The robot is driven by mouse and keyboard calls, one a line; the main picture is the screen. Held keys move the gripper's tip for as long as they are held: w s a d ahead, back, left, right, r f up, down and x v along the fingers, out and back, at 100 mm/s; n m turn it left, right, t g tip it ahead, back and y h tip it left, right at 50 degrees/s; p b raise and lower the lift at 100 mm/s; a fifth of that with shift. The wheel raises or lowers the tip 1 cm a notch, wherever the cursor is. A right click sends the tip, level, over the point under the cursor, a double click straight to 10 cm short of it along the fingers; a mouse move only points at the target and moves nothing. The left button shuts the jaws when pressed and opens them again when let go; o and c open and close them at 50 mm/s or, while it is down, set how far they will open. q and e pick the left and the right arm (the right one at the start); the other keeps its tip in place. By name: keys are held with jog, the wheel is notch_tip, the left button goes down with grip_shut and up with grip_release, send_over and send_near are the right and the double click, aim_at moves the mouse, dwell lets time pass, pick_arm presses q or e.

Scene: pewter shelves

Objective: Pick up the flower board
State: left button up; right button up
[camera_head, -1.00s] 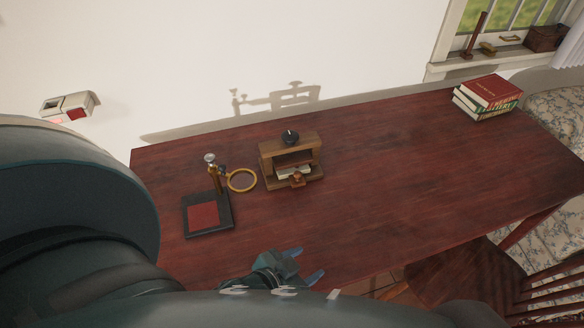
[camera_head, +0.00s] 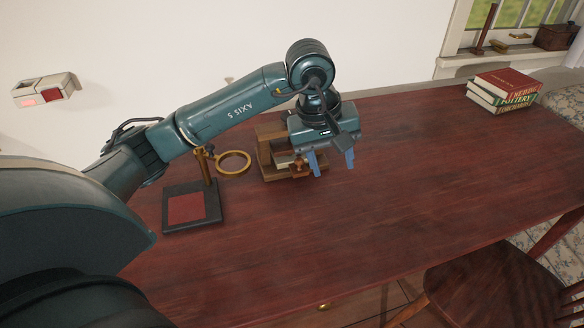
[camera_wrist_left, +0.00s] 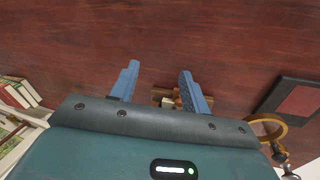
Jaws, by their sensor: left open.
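The wooden press (camera_head: 264,150) stands on the table, partly hidden behind my left gripper in the head view. A pale flat piece (camera_head: 284,160) shows inside it, likely the flower board, with a small wooden knob (camera_head: 298,172) at its front. No flower picture can be made out. My left gripper (camera_head: 332,161) is open and empty, fingers pointing down, over the press's right side in the picture. In the left wrist view the press (camera_wrist_left: 160,92) shows small between and beyond the open fingers (camera_wrist_left: 160,72), apart from them.
A magnifier stand with a brass ring (camera_head: 234,163) and a dark base with a red pad (camera_head: 187,208) stands left of the press. Stacked books (camera_head: 502,92) lie at the far right of the red-brown table (camera_head: 400,190). A chair (camera_head: 500,285) stands at the front right.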

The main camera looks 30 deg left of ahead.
pick_arm(q)
jog(key=w+a+r+t+y+b, duration=0.15)
jog(key=a+r+y, duration=0.25)
jog(key=a, duration=0.4)
send_near(299, 159)
notch_tip(299, 159, down, 2)
jog(key=x, duration=0.6)
jog(key=shift+w+r, duration=0.1)
jog(key=shift+w, duration=0.2)
jog(key=shift+w+a+f, duration=0.15)
jog(key=shift+f, duration=0.15)
jog(key=shift+r, duration=0.1)
grip_shut()
